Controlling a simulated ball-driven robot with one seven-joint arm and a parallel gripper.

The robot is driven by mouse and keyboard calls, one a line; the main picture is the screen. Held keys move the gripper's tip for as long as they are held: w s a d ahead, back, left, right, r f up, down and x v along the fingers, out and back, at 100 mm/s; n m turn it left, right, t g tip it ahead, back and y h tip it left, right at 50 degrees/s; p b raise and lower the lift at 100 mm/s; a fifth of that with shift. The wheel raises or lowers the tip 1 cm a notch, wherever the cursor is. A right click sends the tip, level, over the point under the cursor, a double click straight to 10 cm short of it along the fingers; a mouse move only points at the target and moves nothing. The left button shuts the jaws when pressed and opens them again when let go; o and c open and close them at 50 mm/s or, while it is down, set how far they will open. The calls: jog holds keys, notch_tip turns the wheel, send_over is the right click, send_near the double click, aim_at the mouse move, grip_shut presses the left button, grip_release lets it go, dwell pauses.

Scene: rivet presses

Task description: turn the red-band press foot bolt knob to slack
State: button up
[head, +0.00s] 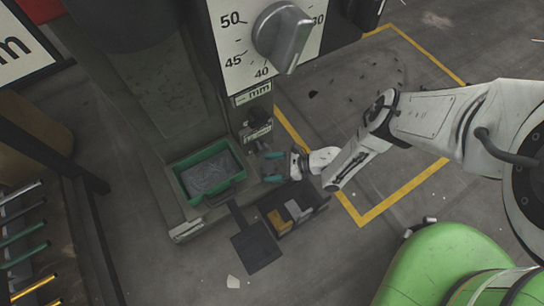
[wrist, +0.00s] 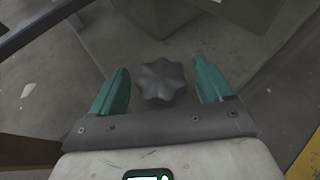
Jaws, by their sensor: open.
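A dark grey lobed knob (wrist: 162,83) shows in the wrist view in front of the grey foot of the press. My gripper (wrist: 160,88) is open, with one teal finger on each side of the knob and a visible gap on both sides. In the head view my gripper (head: 270,167) is low beside the press base, its fingers pointing left towards the press (head: 155,95). The knob cannot be made out clearly in the head view. No red band shows on the visible part of the press.
A large grey dial knob (head: 283,36) on a white mm scale is higher on the press. A green tray (head: 211,173) sits on the base. A dark bin (head: 287,218) with orange and grey pieces stands below my gripper. Coloured rods (head: 22,240) are at left. Yellow-lined floor (head: 400,195) lies right.

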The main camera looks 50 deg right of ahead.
jog(key=p+v, duration=0.2)
jog(key=v, duration=0.8)
jog(key=shift+s+d+r, duration=0.2)
jog(key=shift+s, duration=0.05)
